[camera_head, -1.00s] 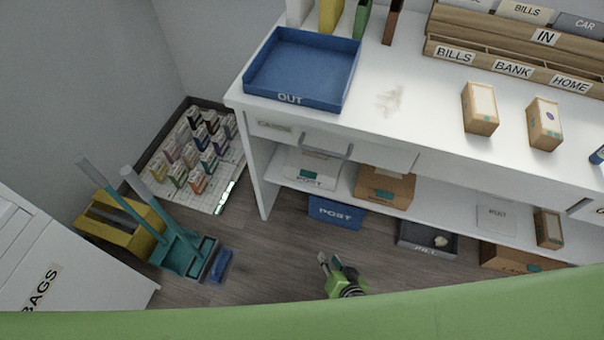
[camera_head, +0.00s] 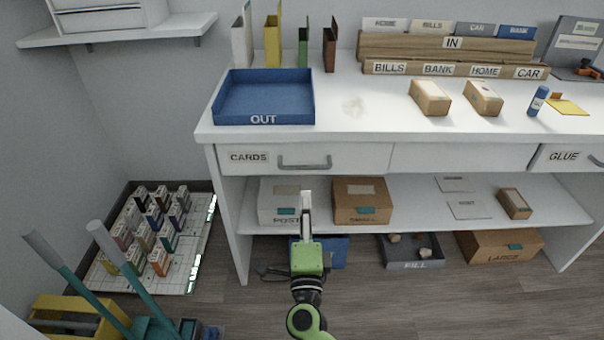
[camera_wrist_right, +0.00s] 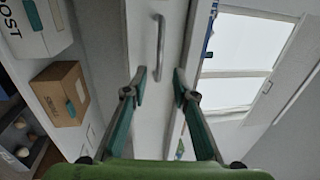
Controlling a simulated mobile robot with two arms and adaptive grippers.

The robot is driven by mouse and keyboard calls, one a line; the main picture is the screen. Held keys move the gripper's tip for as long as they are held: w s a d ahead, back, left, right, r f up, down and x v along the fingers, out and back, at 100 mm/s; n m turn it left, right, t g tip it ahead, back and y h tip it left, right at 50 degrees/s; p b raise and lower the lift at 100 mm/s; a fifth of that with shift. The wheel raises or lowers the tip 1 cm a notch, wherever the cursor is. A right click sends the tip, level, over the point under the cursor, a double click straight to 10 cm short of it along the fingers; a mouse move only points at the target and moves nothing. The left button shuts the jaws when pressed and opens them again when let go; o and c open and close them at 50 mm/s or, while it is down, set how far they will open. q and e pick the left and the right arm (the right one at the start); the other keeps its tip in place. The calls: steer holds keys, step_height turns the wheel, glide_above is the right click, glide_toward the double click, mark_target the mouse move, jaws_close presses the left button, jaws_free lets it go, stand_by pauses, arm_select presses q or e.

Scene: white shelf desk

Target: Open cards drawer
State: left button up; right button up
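The cards drawer (camera_head: 345,158) is a white drawer front under the left part of the desk, with a "CARDS" label and a grey bar handle (camera_head: 305,163). It looks shut. In the right wrist view the handle (camera_wrist_right: 160,45) stands lengthwise ahead of my fingers. My right gripper (camera_head: 306,212) is in front of the desk, below the handle in the head view. In the right wrist view my right gripper (camera_wrist_right: 159,82) is open and empty, its two fingers apart with the drawer front between and beyond them. The handle appears ahead of the fingertips, not held. My left gripper is out of view.
A blue OUT tray (camera_head: 265,112) sits on the desk above the drawer. The lower shelf (camera_head: 410,215) holds a POST box (camera_head: 280,205) and a cardboard box (camera_head: 362,206). Brooms and a yellow bucket (camera_head: 75,318) stand at lower left.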

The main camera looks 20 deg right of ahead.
mark_target(304, 169)
steer(key=x, duration=0.9)
steer(key=shift+b, duration=0.35)
steer(key=x, duration=0.3)
steer(key=shift+w, duration=0.15)
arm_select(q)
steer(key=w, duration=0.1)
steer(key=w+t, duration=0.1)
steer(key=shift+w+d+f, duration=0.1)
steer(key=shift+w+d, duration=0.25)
arm_select(e)
jaws_close()
